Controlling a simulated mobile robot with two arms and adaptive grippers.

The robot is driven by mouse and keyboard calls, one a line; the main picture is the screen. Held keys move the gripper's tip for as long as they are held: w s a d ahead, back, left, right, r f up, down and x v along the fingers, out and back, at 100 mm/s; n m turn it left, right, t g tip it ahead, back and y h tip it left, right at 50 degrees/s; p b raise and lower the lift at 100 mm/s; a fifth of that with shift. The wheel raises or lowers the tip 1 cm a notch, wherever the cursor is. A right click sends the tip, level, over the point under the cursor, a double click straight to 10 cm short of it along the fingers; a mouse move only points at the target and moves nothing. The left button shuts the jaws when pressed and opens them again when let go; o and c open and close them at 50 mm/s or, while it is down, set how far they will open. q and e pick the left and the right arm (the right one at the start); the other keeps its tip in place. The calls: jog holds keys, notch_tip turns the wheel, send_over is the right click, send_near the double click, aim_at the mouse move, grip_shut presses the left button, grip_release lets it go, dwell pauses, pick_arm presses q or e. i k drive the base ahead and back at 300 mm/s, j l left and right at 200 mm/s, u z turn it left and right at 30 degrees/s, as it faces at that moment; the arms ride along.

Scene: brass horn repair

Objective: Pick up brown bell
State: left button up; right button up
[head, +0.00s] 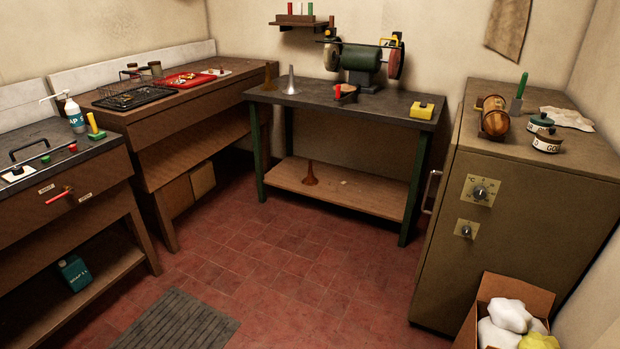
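In the head view, a brown bell-shaped piece (311,175) stands upright, wide end down, on the lower wooden shelf of the green-legged table. I cannot tell which brown piece is meant. Neither of my grippers is in view.
The green-legged table (380,110) also carries a bench grinder (361,60) and a yellow box (423,108). A wooden bench (150,120) stands left, a brown oven cabinet (540,230) right, with an open carton (515,290) before it. The red tiled floor (290,270) between is clear.

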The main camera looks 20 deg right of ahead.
aim_at(310, 180)
jog(key=z, duration=0.4)
jog(key=i+j+z, duration=0.15)
jog(key=i+z, duration=0.15)
jog(key=i, duration=0.2)
jog(key=i+j+z, duration=0.25)
jog(key=i, duration=0.2)
jog(key=i+j+z, duration=0.3)
jog(key=i, duration=0.15)
